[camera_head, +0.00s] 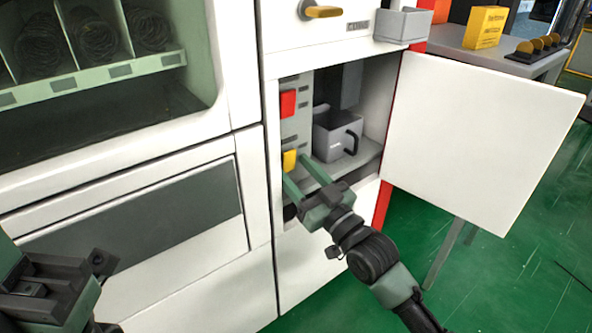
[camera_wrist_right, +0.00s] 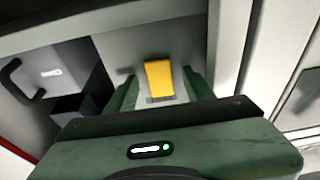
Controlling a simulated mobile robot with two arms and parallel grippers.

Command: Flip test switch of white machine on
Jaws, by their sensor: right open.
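The white machine (camera_head: 322,268) stands in the middle of the head view with its compartment door (camera_head: 478,135) swung open to the right. Inside, on the left panel, a red switch (camera_head: 288,103) sits above a yellow switch (camera_head: 290,160). My right gripper (camera_head: 303,178) is open, its green fingers reaching into the compartment at the yellow switch. In the right wrist view the yellow switch (camera_wrist_right: 159,78) shows between the two fingers; I cannot tell whether they touch it. My left gripper (camera_head: 62,285) is at the lower left, away from the machine's switches; its fingertips are not clear.
A grey box with a black handle (camera_head: 336,135) sits in the compartment, right of the switches. A grey bin (camera_head: 403,25) hangs above the door. A grey table (camera_head: 480,58) with a yellow box (camera_head: 485,27) stands behind it.

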